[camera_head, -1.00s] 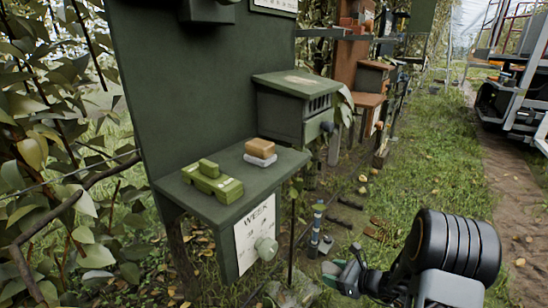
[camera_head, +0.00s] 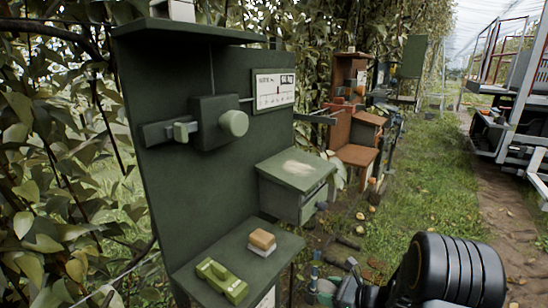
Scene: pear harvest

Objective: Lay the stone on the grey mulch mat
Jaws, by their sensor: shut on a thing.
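My gripper (camera_head: 347,285) is at the bottom edge of the view, right of the green shelf, at the end of my dark arm. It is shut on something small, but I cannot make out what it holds. Its lower part is cut off by the frame edge. No stone can be told apart for certain. No grey mulch mat can be made out in this view.
A green shelf (camera_head: 188,277) carries a green block-shaped thing (camera_head: 222,280) and a tan block (camera_head: 262,239) on a pale base. A green box (camera_head: 297,178) juts out behind. Grass (camera_head: 430,195) is open to the right.

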